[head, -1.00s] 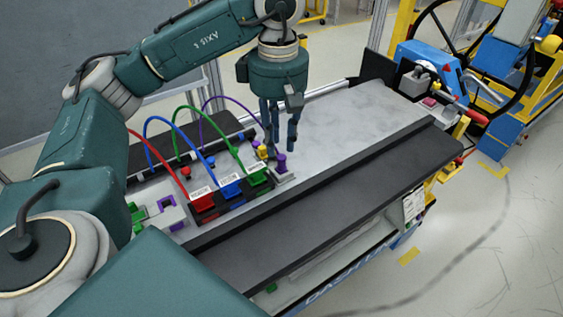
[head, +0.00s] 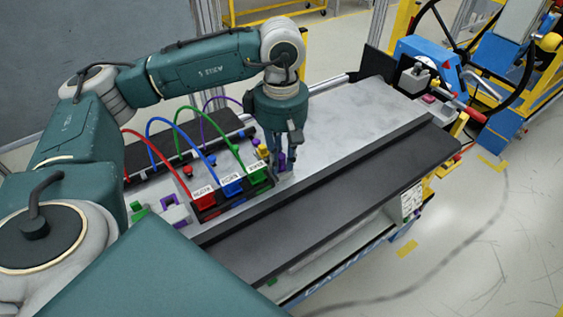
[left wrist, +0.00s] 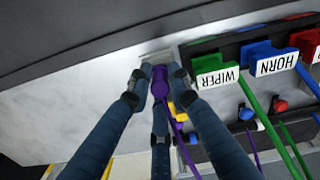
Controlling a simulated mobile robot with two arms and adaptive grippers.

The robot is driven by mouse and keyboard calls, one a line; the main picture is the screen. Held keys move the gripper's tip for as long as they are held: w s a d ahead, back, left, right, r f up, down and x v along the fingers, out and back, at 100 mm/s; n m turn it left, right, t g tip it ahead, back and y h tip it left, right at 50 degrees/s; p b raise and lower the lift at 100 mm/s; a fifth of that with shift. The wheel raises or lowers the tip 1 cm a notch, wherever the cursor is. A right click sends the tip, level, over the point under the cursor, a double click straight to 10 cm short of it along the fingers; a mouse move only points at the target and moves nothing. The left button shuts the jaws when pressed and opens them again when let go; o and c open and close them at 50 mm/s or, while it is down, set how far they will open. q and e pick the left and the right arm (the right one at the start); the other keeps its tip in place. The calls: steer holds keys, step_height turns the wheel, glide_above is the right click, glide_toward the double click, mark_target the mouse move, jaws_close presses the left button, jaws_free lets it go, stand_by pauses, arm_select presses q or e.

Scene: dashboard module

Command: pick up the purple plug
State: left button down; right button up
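The purple plug (head: 282,160) stands upright on a small light block at the right end of the row of connectors. A purple cable (head: 214,97) arcs at the back and runs behind my gripper. My left gripper (head: 285,160) points down around the plug and partly covers it. In the left wrist view, the plug (left wrist: 159,84) sits between the fingertips (left wrist: 157,82), with one finger on each side and a third below it. The fingers look apart from the plug by narrow gaps, so the gripper appears open. My right gripper is not in view.
Red (head: 203,199), blue (head: 232,187) and green (head: 258,175) labelled connectors with arching cables stand close to the left. A yellow piece (head: 262,151) is just beside the plug. The grey panel (head: 345,115) to the right is clear.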

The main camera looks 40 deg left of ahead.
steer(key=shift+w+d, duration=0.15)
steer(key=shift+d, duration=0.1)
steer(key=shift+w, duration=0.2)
arm_select(q)
steer(key=shift+w+r, duration=0.1)
steer(key=shift+r, duration=0.5)
step_height(320, 180, up, 7)
steer(key=shift+b, duration=1.1)
step_height(320, 180, up, 12)
steer(key=p, duration=0.2)
steer(key=shift+p, duration=0.4)
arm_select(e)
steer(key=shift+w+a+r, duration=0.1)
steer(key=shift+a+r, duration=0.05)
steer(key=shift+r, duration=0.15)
arm_select(q)
steer(key=shift+f, duration=0.1)
steer(key=b, duration=0.8)
glide_above(281, 155)
step_height(281, 155, down, 10)
steer(key=shift+f, duration=0.2)
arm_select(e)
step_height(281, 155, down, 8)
